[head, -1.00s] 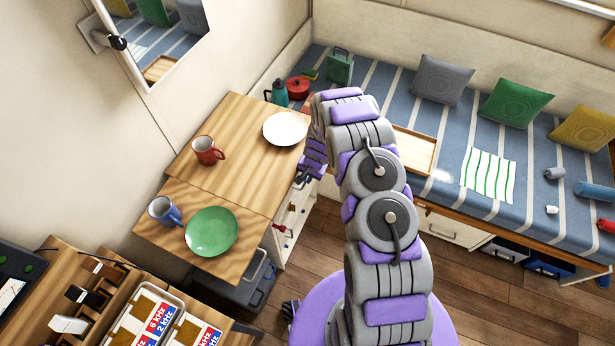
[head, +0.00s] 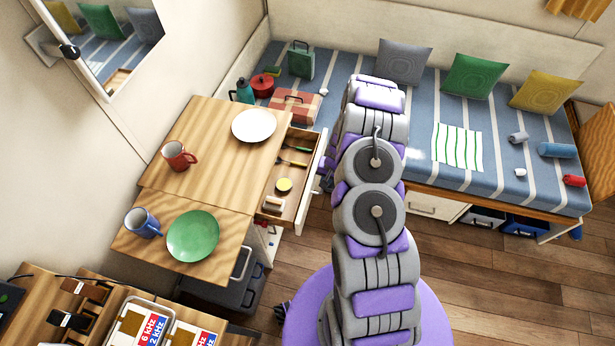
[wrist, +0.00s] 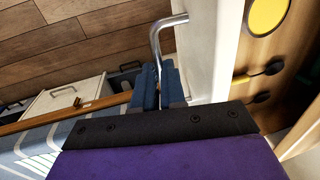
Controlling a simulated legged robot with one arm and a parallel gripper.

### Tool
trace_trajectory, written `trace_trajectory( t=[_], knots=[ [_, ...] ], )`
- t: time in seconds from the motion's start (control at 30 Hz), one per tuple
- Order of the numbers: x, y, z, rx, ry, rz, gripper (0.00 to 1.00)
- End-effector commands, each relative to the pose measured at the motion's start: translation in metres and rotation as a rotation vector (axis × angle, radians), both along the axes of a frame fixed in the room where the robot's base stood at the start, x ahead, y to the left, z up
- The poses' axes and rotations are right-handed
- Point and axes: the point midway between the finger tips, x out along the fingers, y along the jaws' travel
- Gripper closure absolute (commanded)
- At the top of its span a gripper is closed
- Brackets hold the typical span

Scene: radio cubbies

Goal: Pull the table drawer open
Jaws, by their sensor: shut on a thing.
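The table drawer (head: 311,185) stands pulled out from the right side of the wooden table (head: 215,150), its inside showing. In it lie a green-handled utensil (head: 297,147), a yellow-handled utensil (head: 292,162) and a round yellow item (head: 284,184). In the wrist view, the drawer's white front (wrist: 213,50) carries a metal bar handle (wrist: 156,40). My gripper (wrist: 160,88) has its blue fingers shut on this handle. In the head view, my arm hides most of the gripper, beside the drawer front.
A white plate (head: 254,125), red mug (head: 179,156), blue mug (head: 142,222) and green plate (head: 193,235) stand on the table. A striped bench (head: 400,145) with cushions runs along the back. Wooden floor (head: 440,260) is free at the right.

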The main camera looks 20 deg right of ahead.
Motion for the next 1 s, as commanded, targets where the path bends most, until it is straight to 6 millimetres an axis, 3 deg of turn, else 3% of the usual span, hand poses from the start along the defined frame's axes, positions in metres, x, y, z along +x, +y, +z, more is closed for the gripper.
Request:
trace_trajectory(
  t=[0.1,0.3,0.83,0.87,1.0],
  knots=[
    [-0.012,-0.018,0.001,0.0,0.0,-0.004,1.0],
    [-0.024,-0.035,0.0,-0.003,0.0,0.0,1.0],
    [-0.029,-0.042,0.0,-0.002,-0.001,0.0,1.0],
    [-0.029,-0.042,0.0,-0.002,-0.001,0.001,0.87],
    [-0.029,-0.042,0.0,-0.002,-0.001,0.0,0.73]
  ],
)
